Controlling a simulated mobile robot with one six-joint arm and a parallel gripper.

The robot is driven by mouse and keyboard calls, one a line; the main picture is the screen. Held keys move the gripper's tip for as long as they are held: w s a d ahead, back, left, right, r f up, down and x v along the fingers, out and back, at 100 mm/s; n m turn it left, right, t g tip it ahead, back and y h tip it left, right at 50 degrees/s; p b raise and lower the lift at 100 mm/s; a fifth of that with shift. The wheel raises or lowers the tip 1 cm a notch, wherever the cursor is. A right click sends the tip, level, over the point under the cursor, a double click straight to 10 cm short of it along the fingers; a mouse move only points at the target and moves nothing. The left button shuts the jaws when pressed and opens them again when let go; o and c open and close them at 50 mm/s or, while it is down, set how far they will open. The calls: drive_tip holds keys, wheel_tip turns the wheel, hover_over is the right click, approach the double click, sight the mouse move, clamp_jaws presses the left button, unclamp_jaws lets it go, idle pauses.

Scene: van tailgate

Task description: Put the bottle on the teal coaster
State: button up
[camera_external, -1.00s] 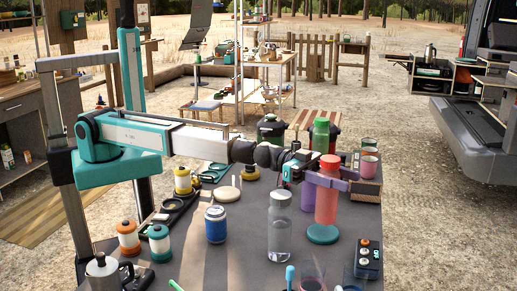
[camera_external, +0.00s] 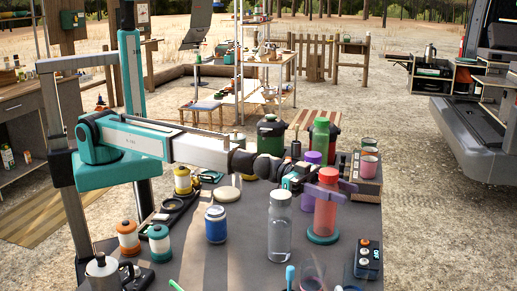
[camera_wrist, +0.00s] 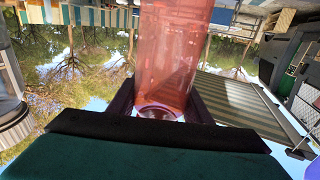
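The translucent red bottle (camera_external: 325,215) stands upright, with its base over the teal coaster (camera_external: 322,240) on the dark table; it appears to rest on it. The coaster's rim shows around the bottle's foot. My gripper (camera_external: 326,190) reaches in from the left, its purple fingers on either side of the bottle's upper part, below the cap. In the wrist view the bottle (camera_wrist: 168,60) fills the space between the two dark fingers, which appear to touch its sides. The far side of the coaster is hidden by the bottle.
A control box (camera_external: 368,258) lies at right. A blue jar (camera_external: 216,224) stands farther left. Glasses (camera_external: 312,276) stand at the front edge.

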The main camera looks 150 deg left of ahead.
drive_tip(key=o, duration=0.4)
drive_tip(key=shift+o, duration=0.2)
drive_tip(key=shift+r+p, duration=0.25)
drive_tip(key=shift+p, duration=0.1)
drive_tip(key=shift+s+d+f, duration=0.15)
drive_tip(key=shift+s, duration=0.15)
drive_tip(key=shift+b+v, duration=0.5)
drive_tip(key=shift+v, duration=0.65)
drive_tip(key=b+v, duration=0.2)
drive_tip(key=v, duration=0.7)
